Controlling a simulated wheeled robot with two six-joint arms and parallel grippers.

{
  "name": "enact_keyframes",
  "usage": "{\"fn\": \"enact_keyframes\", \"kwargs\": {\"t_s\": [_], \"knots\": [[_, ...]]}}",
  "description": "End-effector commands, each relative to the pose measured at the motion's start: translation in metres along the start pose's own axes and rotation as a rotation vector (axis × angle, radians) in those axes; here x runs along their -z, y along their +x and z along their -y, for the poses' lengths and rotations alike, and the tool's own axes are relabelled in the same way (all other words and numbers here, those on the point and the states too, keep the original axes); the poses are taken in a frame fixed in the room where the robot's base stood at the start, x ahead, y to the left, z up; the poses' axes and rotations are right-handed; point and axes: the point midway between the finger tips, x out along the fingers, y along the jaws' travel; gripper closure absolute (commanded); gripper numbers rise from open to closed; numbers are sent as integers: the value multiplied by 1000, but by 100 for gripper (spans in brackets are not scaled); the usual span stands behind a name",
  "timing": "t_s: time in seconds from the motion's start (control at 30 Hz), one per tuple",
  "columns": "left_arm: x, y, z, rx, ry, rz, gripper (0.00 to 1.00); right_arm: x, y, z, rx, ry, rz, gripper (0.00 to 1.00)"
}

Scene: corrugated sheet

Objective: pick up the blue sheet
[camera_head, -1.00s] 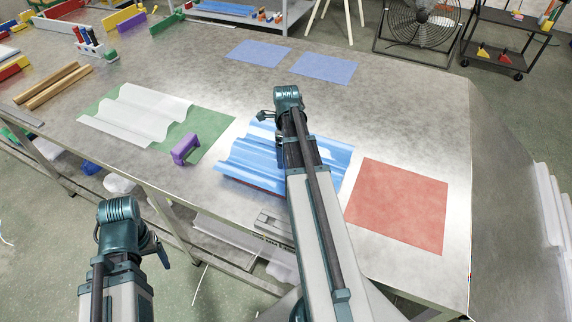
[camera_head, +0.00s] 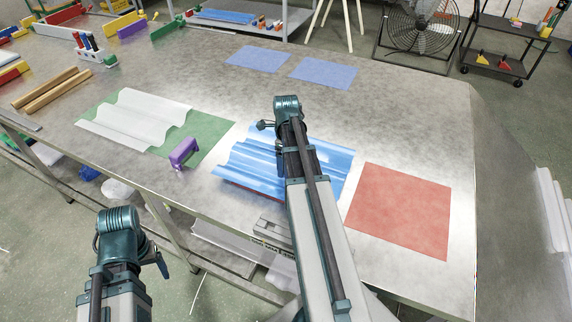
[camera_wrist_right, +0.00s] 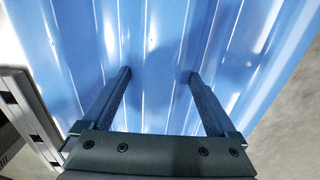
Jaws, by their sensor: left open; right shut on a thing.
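The blue corrugated sheet (camera_head: 245,160) lies at the front middle of the metal table, partly hidden by my right arm. It fills most of the right wrist view (camera_wrist_right: 75,45). My right gripper (camera_wrist_right: 160,76) is over it, with its two fingers on either side of a ridge, shut on the sheet. My left gripper (camera_head: 160,263) is at the lower left, in front of the table, empty and away from the sheet.
A white corrugated sheet (camera_head: 135,118) lies on a green mat (camera_head: 215,138), with a purple block (camera_head: 184,153) beside it. A red mat (camera_head: 400,208) lies right of the blue sheet. Two flat blue mats (camera_head: 325,72) lie at the back. The table's middle is clear.

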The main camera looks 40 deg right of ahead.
Motion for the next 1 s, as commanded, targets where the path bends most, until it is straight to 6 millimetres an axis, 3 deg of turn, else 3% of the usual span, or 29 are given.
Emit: {"fn": "enact_keyframes", "kwargs": {"t_s": [0.27, 0.47, 1.0], "knots": [[0, -2, 0, 0, 0, 0, 23, 0, -2, 0, 0, 0, 0, 96], [-1, -13, 1, 0, 0, 0, 23, 0, -13, 0, 0, 0, 0, 96], [-5, -90, 9, 0, 0, 0, 23, 0, -90, 0, 0, 0, 0, 96]]}}
